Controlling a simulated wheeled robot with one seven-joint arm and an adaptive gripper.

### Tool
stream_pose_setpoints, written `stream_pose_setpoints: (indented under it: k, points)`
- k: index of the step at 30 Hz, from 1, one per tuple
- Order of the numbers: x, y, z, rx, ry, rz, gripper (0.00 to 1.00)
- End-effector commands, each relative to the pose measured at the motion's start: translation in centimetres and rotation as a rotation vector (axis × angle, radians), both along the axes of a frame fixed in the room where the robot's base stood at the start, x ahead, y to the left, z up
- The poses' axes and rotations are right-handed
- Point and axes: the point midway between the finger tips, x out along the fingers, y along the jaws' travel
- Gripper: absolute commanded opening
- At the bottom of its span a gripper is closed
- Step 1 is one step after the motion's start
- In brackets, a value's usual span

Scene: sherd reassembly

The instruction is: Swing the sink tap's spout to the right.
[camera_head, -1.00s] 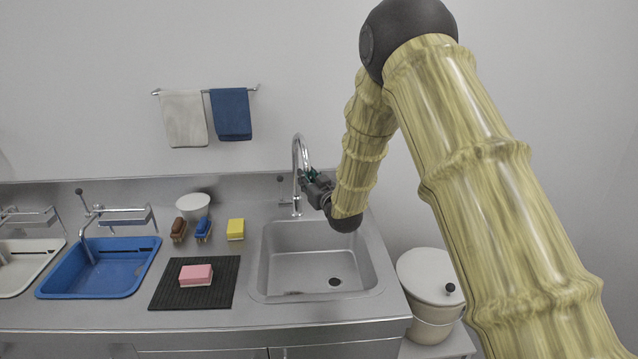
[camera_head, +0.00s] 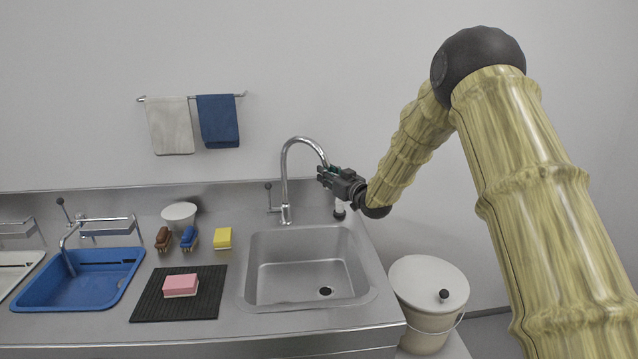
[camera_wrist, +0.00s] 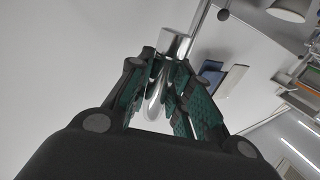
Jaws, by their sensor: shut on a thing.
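The sink tap (camera_head: 285,180) is a chrome gooseneck standing behind the steel sink (camera_head: 305,270). Its spout arches up and to the right, its end over the sink's back right corner. My gripper (camera_head: 325,173) is shut on the spout near its downward end, coming from the right. In the wrist view the chrome spout (camera_wrist: 158,100) lies between my green-padded fingers (camera_wrist: 165,88). Part of the spout is hidden behind the fingers.
A lidded bin (camera_head: 428,290) stands right of the counter. Left of the sink are a yellow sponge (camera_head: 222,238), a pink sponge (camera_head: 181,286) on a black mat (camera_head: 150,308), two brushes and a blue basin (camera_head: 80,285). The air left of the tap is clear.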

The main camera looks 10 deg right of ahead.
Motion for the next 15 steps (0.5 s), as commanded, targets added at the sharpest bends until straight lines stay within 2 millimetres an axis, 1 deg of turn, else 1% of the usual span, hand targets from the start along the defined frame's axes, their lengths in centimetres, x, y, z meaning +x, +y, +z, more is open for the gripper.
stream_pose_setpoints:
  k: [1, 4, 9, 15]
  points:
    - [0.4, -0.6, 0.0, 0.003, -0.002, -0.004, 0.00]
    - [1.0, -1.3, 0.0, 0.003, -0.001, -0.005, 0.00]
    - [1.7, -2.0, 0.1, 0.003, -0.001, -0.004, 0.00]
    - [2.1, -2.3, 0.2, 0.004, -0.002, -0.004, 0.00]
